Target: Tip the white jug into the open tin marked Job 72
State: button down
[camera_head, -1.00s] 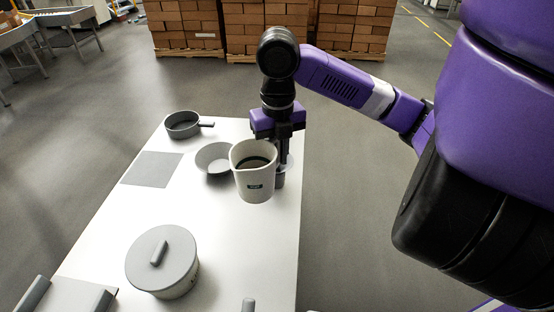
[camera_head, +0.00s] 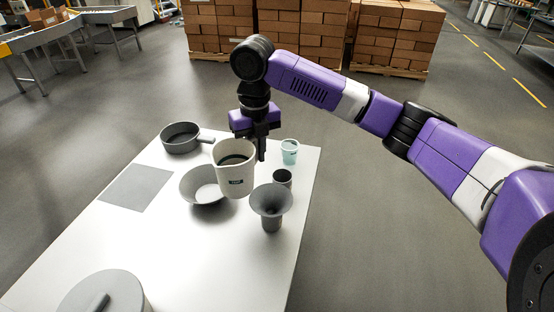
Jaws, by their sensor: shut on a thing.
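My gripper is shut on the jug; the jug hides part of the contact. The jug overlaps the right side of a wide grey bowl (camera_head: 190,187) in the picture. I cannot read Job 72 on anything. A dark grey cup (camera_head: 282,180) stands right of the jug, and a grey flared, funnel-like vessel (camera_head: 271,202) stands just in front of that cup.
A pale green cup (camera_head: 290,152) stands near the table's (camera_head: 150,250) far right edge. A grey saucepan (camera_head: 180,140) stands at the far left beyond a flat grey mat (camera_head: 137,187). A lidded grey pot (camera_head: 103,296) is cut off at the bottom. The front right of the table is bare.

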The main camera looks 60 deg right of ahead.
jog(key=w+d+f+t+b, duration=0.1)
jog(key=t+b, duration=0.1)
jog(key=b, duration=0.3)
jog(key=w+d+f+t+b, duration=0.1)
jog(key=t+b, duration=0.2)
jog(key=b, duration=0.1)
jog(key=shift+d+f+y+b, duration=0.2)
jog(key=shift+y+b, duration=0.1)
jog(key=shift+b, duration=0.1)
jog(key=shift+t+b, duration=0.4)
jog(key=shift+b, duration=0.25)
jog(key=r+t+b, duration=0.1)
jog(key=t+b, duration=0.4)
jog(key=b, duration=0.6)
jog(key=s+r+t+y+b, duration=0.1)
jog(key=t+b, duration=0.4)
jog(key=b, duration=0.6)
jog(key=r+t+b, duration=0.1)
jog(key=t+b, duration=0.3)
jog(key=b, duration=0.7)
jog(key=shift+s+r+t+y+b, duration=0.3)
jog(key=shift+r+t+b, duration=0.05)
jog(key=shift+t+b, duration=0.05)
